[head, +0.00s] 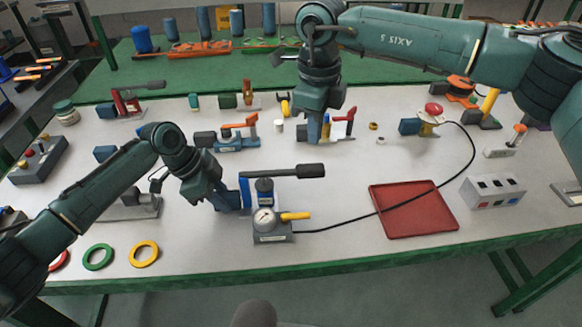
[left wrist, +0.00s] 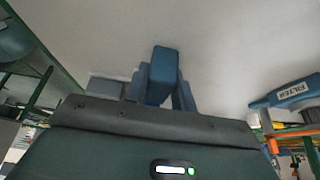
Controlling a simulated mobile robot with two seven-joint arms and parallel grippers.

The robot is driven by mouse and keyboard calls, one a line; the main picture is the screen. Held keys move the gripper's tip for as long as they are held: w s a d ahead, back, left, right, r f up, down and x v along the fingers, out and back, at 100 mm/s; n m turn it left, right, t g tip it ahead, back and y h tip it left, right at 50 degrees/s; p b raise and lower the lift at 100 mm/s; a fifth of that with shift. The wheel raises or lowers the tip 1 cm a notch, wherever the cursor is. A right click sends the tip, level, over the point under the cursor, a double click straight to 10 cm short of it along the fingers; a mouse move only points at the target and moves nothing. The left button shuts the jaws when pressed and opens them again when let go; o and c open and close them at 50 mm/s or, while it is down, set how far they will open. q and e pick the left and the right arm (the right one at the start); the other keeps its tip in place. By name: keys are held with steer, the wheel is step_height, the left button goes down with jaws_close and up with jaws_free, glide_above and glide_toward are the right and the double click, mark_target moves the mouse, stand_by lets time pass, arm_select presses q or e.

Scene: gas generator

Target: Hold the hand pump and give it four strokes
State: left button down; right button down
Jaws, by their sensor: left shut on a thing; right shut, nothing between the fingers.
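The hand pump (head: 272,237) stands on the near middle of the white bench. It has a grey base, a round white gauge, a dark upright body, a yellow side handle and a long black lever (head: 297,171) that lies about level, pointing right. My left gripper (head: 240,196) is at the pump's left side, below the lever, and is shut on a blue part of it. In the left wrist view the blue block (left wrist: 164,66) stands between the fingers. My right gripper (head: 319,130) is shut and empty, above the bench behind the pump, close to a red-handled valve.
A black hose runs from the pump right, across a red tray (head: 413,209), to a red-topped fitting (head: 432,111). A white switch box (head: 492,190) stands right of the tray. Green (head: 98,257) and yellow (head: 144,254) rings lie near the front edge. Several valves stand behind.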

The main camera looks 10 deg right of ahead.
mark_target(312, 167)
steer(key=shift+f, duration=3.1)
steer(key=shift+s+f, duration=0.1)
steer(key=shift+f, duration=1.95)
steer(key=shift+r, duration=2.05)
steer(key=shift+f, duration=0.1)
